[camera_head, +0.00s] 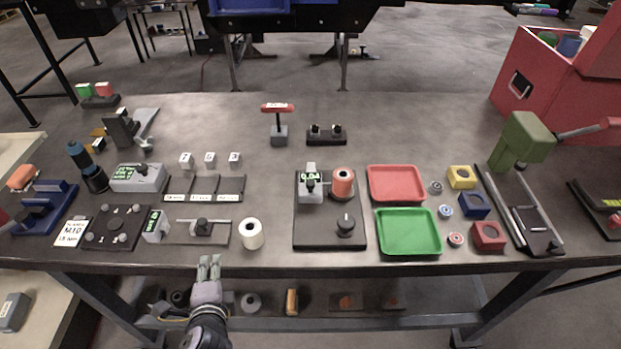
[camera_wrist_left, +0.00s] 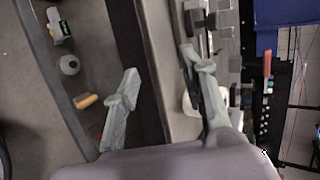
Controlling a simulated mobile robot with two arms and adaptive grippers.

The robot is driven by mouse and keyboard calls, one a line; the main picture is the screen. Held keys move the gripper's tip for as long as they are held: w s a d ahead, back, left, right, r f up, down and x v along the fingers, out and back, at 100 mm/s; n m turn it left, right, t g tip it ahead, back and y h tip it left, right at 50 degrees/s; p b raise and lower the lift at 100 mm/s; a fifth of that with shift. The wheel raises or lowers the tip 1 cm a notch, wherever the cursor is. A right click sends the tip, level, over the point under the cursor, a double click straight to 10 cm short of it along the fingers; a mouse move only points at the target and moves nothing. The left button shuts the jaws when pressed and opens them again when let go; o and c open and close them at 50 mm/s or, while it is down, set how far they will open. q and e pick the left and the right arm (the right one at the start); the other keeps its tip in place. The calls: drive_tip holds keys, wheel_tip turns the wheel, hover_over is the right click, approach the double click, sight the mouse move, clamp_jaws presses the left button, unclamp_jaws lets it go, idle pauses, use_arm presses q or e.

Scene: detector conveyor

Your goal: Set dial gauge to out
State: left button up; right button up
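A black base plate (camera_head: 310,232) lies right of the table's middle. Another small unit with a green display (camera_head: 155,225) stands at left, beside a flat slide fixture (camera_head: 203,230). My left gripper (camera_head: 209,264) is at the table's front edge, in front of that slide fixture. In the wrist view (camera_wrist_left: 163,88) its fingers are apart and empty. My right gripper is out of view.
A white roll (camera_head: 251,234) stands near the front edge, between my left gripper and the black plate. Red (camera_head: 396,169) and green trays (camera_head: 408,251) lie right of the plate. A red T-handled tool (camera_head: 278,122) stands behind. The table's back middle is mostly clear.

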sight(309, 188)
use_arm(q)
drive_tip(key=w+d+r+m+t, duration=0.1)
drive_tip(key=d+m, duration=0.1)
drive_tip(key=m, duration=0.1)
drive_tip(key=w+d+r+m+t+h, duration=0.1)
drive_tip(key=w+d+r+m+t, duration=0.1)
drive_tip(key=m, duration=0.1)
drive_tip(key=w+d+r+m+t+h, duration=0.1)
drive_tip(key=d+r+m, duration=0.1)
drive_tip(key=m, duration=0.2)
drive_tip(key=shift+w+d+r, duration=0.1)
drive_tip(key=shift+w, duration=0.05)
drive_tip(key=d+m+h, duration=0.2)
drive_tip(key=d+m, duration=0.1)
drive_tip(key=m, duration=0.1)
drive_tip(key=d+r+m+t+h, duration=0.1)
drive_tip(key=d+m+h, duration=0.1)
drive_tip(key=m, duration=0.3)
drive_tip(key=d+m+h, duration=0.2)
drive_tip(key=d+m, duration=0.2)
drive_tip(key=shift+s+d+r+t+h+p, duration=0.2)
drive_tip(key=shift+d+r+t+h+p, duration=0.1)
drive_tip(key=shift+d+r+t+h, duration=0.1)
drive_tip(key=shift+w+d+m, duration=0.1)
drive_tip(key=shift+w+m, duration=0.2)
drive_tip(key=p+x, duration=0.2)
drive_tip(key=x, duration=1.4)
drive_tip(key=shift+w+f, duration=0.1)
drive_tip(key=shift+w, duration=0.2)
drive_tip(key=shift+c, duration=0.6)
